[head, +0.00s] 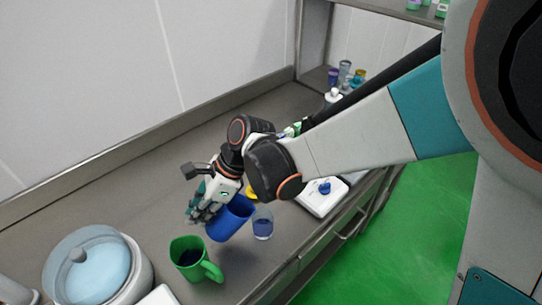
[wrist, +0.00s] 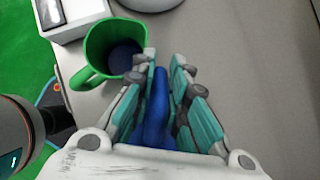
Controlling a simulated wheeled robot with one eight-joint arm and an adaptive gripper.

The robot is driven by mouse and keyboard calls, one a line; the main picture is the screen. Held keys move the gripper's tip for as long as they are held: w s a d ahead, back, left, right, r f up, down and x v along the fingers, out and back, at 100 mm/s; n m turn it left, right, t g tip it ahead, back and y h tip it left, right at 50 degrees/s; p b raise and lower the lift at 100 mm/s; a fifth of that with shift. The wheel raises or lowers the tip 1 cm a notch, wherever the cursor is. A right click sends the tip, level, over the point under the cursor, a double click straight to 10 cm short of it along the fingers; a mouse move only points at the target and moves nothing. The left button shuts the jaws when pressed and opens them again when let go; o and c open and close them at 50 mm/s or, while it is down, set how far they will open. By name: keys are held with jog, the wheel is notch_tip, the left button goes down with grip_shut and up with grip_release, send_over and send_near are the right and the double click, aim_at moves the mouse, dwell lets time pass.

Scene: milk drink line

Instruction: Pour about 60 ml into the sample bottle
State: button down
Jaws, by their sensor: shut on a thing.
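My gripper (head: 203,203) is shut on the handle of a blue jug (head: 232,217), above the counter. The jug looks tilted in the head view; its contents are hidden. In the wrist view the blue handle (wrist: 157,112) lies between the fingers of my gripper (wrist: 164,68). A small clear vessel with blue in its lower part (head: 262,225) stands just right of the blue jug, close to it. I cannot tell whether it is the sample bottle or whether they touch. No stream of liquid shows.
A green jug (head: 187,246) with dark blue inside stands in front of my gripper; it also shows in the wrist view (wrist: 94,50). A white pot with a clear lid (head: 135,278) stands at left. A white device with a blue knob (head: 318,203) is at right. Bottles stand behind.

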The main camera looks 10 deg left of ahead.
dwell(0.4)
jog(key=shift+s+a+f+h, duration=0.3)
jog(key=shift+a+f+h, duration=0.15)
jog(key=shift+a+h, duration=0.2)
jog(key=shift+s+a+r+t+h+p, duration=0.2)
jog(key=shift+a+t+h+p, duration=0.25)
jog(key=shift+h, duration=0.4)
jog(key=shift+s+a+r+t+h+p, duration=0.15)
jog(key=shift+s+a+t+h+p, duration=0.2)
jog(key=shift+a+h, duration=0.4)
jog(key=shift+s+a+r+t+h+p, duration=0.1)
jog(key=shift+a+r+t+h+p, duration=0.15)
jog(key=shift+a+t+h, duration=0.5)
jog(key=shift+d+g, duration=0.25)
jog(key=shift+d, duration=0.05)
jog(key=shift+f, duration=0.1)
